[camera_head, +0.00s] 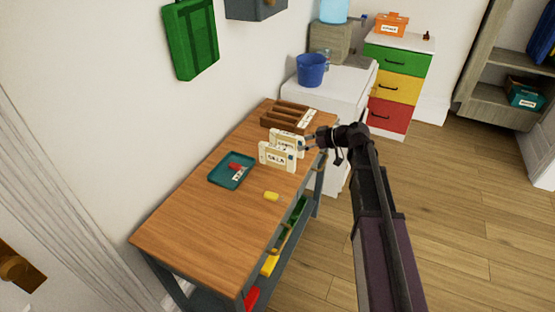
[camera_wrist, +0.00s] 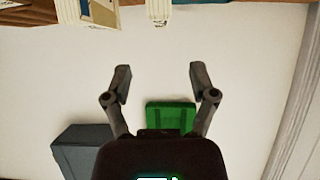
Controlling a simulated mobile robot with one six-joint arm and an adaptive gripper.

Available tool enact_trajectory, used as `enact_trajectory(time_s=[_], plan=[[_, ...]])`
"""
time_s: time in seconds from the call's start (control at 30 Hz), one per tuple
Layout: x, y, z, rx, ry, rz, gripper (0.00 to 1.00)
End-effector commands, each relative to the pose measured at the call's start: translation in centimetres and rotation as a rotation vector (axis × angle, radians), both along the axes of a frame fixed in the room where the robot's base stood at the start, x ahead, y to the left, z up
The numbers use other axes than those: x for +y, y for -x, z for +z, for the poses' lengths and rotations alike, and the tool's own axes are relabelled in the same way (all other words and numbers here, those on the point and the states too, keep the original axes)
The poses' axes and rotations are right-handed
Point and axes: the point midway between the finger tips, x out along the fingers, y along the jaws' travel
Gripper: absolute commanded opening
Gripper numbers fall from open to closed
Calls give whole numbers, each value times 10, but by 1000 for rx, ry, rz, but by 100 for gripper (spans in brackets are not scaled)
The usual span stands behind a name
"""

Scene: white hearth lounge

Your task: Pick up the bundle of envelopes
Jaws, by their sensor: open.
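Two cream, envelope-like pieces with printed labels stand upright on the wooden table (camera_head: 185,222), a nearer one (camera_head: 272,165) and a farther one (camera_head: 282,137). I cannot tell for sure which is the bundle of envelopes. My gripper (camera_head: 309,142) is at the table's right edge, just right of the farther piece, and its fingers point left. In the wrist view my gripper (camera_wrist: 160,74) is open, with nothing between its fingers. Cream pieces (camera_wrist: 160,10) show only partly at the top edge of that view, apart from the fingers.
A teal tray (camera_head: 215,181) with a red item and a yellow block (camera_head: 271,196) lie on the table. A wooden divided rack (camera_head: 270,121) stands behind the cream pieces. A blue bucket (camera_head: 311,70) is on the white cabinet beyond. The table's near left is clear.

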Motion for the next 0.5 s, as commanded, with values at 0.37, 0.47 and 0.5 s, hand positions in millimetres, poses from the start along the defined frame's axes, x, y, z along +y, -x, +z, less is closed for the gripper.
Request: enact_trajectory(time_s=[0.37, 0.47, 0.5], plan=[[45, -17, -30, 0, 0, 0, 74], [52, -19, -32, 0, 0, 1, 74], [53, -20, -33, 0, 0, 1, 74]])
